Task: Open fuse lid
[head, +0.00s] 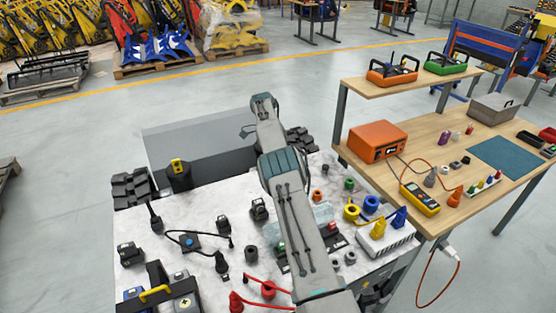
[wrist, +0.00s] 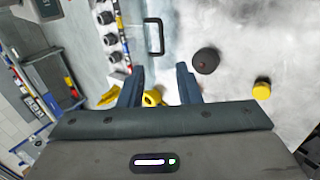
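The fuse lid looks to be the clear, pale panel (wrist: 180,22) with a black bar handle (wrist: 161,38) at the top middle of the wrist view. In the head view a pale translucent panel (head: 322,212) shows partly behind my arm. My gripper (wrist: 160,73) is open, with its two dark fingers apart and nothing held between them. The handle lies ahead of the fingertips, near the line between them, and apart from them. I cannot tell whether the lid is fully closed. The gripper is hidden behind my arm in the head view.
Black round fittings (wrist: 110,40) line the panel's left side. A dark disc (wrist: 206,61) and a yellow cap (wrist: 262,90) lie right of the fingers; a yellow ring (wrist: 152,98) shows between them. A white terminal block (head: 388,240) and a wooden bench (head: 470,185) stand to the right.

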